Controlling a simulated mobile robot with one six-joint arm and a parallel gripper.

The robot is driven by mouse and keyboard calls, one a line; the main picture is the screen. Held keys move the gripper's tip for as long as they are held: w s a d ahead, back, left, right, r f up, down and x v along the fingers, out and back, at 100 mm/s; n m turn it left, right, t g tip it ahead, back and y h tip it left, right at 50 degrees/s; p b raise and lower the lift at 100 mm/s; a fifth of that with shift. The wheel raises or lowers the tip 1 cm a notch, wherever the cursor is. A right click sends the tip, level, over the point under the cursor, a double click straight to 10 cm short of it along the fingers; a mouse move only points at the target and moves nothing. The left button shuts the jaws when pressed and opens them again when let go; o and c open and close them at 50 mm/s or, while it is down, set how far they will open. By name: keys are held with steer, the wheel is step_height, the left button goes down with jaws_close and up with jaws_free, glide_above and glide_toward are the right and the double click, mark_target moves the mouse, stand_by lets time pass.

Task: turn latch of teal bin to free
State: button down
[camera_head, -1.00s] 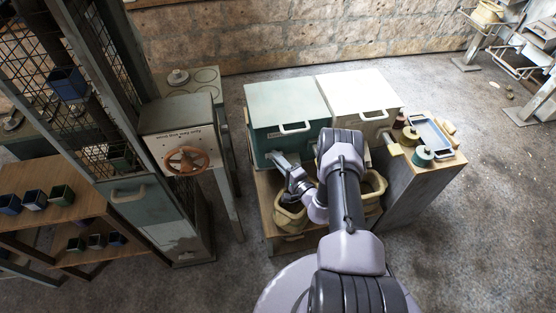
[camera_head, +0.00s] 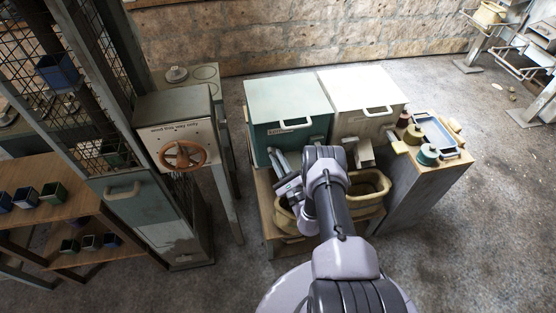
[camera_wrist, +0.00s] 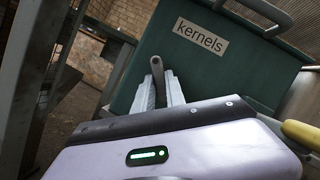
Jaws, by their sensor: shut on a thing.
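The teal bin (camera_head: 290,108) stands at the back of the wooden stand, with its pale lid shut. In the wrist view its dark teal front (camera_wrist: 215,75) carries a "kernels" label and a grey handle. The latch (camera_wrist: 157,72) is a grey lever with a rounded end, low on the front. My gripper (camera_wrist: 160,88) is shut on the latch, one finger on each side. In the head view my gripper (camera_head: 279,160) is at the bin's lower left front. There the arm and fingers hide the latch.
A cream bin (camera_head: 365,95) stands close on the right. Yellowish baskets (camera_head: 368,185) sit below, near my arm. A side cabinet (camera_head: 430,190) holds spools and a blue tray (camera_head: 435,132). On the left is a box with a handwheel (camera_head: 183,155).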

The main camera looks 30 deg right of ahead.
steer(key=m+h, duration=0.1)
steer(key=m, duration=0.2)
steer(key=m+h, duration=0.2)
steer(key=m, duration=0.1)
steer(key=shift+a+f+t, duration=0.15)
steer(key=shift+a+t, duration=0.05)
steer(key=shift+t, duration=0.1)
steer(key=shift+w+a+m+h+b, duration=0.1)
steer(key=shift+m+h+b, duration=0.15)
steer(key=shift+m+h, duration=0.75)
steer(key=shift+m+h+b, duration=0.2)
steer(key=shift+m+h, duration=0.2)
steer(key=shift+m, duration=1.5)
steer(key=c, duration=1.4)
jaws_free()
